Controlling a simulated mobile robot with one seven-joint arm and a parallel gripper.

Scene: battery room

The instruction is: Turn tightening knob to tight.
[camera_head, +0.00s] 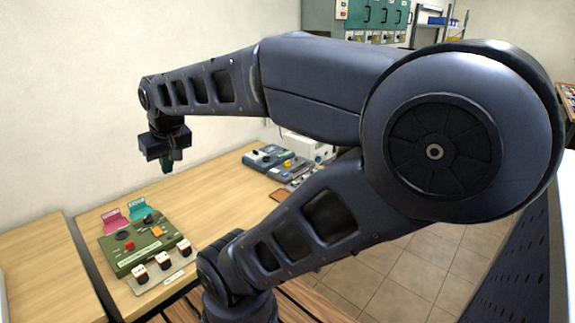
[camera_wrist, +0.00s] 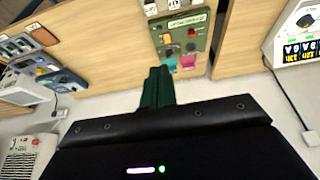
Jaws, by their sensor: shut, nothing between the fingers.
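I cannot tell for sure which control is the tightening knob. A green control box (camera_head: 153,254) sits on the wooden table, with black round knobs (camera_head: 124,235), a red button and an orange square on its top. The box also shows at the top of the wrist view (camera_wrist: 202,42), where a black knob (camera_wrist: 168,53) faces up. My gripper (camera_head: 166,170) points down, above and behind the box, apart from it. In the wrist view its green fingers (camera_wrist: 158,72) are together and hold nothing. The knob settings are too small to read.
Pink (camera_head: 116,219) and teal (camera_head: 138,208) stands are behind the box. A tray with several black-and-white pieces (camera_head: 163,258) lies in front. Grey-blue devices (camera_head: 268,157) and a white machine (camera_head: 308,146) stand farther right. Bare table lies between. A wall runs behind.

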